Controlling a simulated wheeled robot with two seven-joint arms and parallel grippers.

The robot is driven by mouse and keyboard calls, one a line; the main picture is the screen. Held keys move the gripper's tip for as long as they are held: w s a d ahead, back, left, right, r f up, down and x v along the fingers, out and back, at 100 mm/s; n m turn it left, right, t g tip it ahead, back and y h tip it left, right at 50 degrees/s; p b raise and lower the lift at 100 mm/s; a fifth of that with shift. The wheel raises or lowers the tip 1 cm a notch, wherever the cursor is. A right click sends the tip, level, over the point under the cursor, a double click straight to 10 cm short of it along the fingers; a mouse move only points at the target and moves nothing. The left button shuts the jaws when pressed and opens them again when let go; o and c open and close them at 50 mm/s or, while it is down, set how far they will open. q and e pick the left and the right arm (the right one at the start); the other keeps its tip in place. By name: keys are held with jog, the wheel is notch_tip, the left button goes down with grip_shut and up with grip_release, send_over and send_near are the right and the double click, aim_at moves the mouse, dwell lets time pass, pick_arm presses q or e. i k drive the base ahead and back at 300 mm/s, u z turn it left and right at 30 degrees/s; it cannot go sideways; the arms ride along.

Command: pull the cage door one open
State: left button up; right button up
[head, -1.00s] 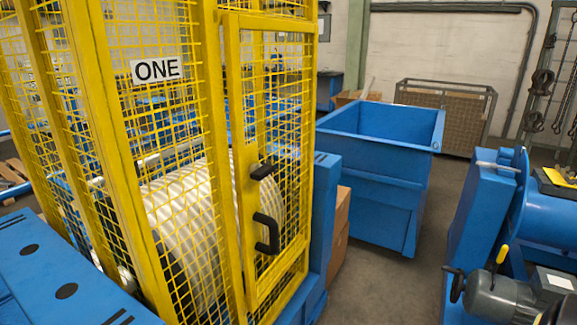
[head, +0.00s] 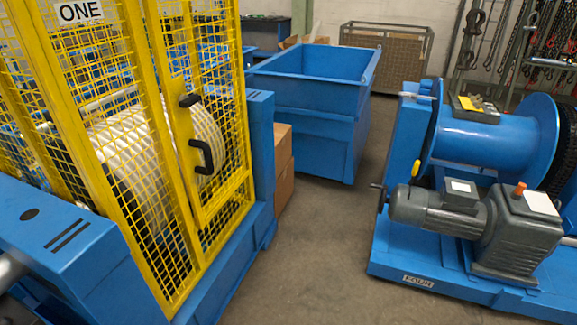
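The yellow mesh cage with the ONE sign (head: 79,12) stands at the left in the head view. Its door (head: 228,139) is the narrow mesh panel on the cage's right part and looks shut in its frame. A black D-shaped handle (head: 206,157) is on the door's left stile. A smaller black latch or knob (head: 190,100) sits above it. A drum wound with pale rope (head: 128,150) shows behind the mesh. Neither of my grippers is in view.
A blue machine with a grey motor (head: 436,208) and the label FOUR (head: 419,281) stands at the right. A blue bin (head: 314,105) and brown boxes (head: 282,166) are behind. The grey floor (head: 305,255) between the machines is clear.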

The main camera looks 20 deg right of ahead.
aim_at(186, 145)
jog(key=z, duration=0.35)
jog(key=k, duration=0.55)
jog(key=z, duration=0.7)
jog(key=i, duration=1.45)
jog(key=u, duration=1.5)
jog(key=i, duration=0.6)
jog(key=u, duration=0.6)
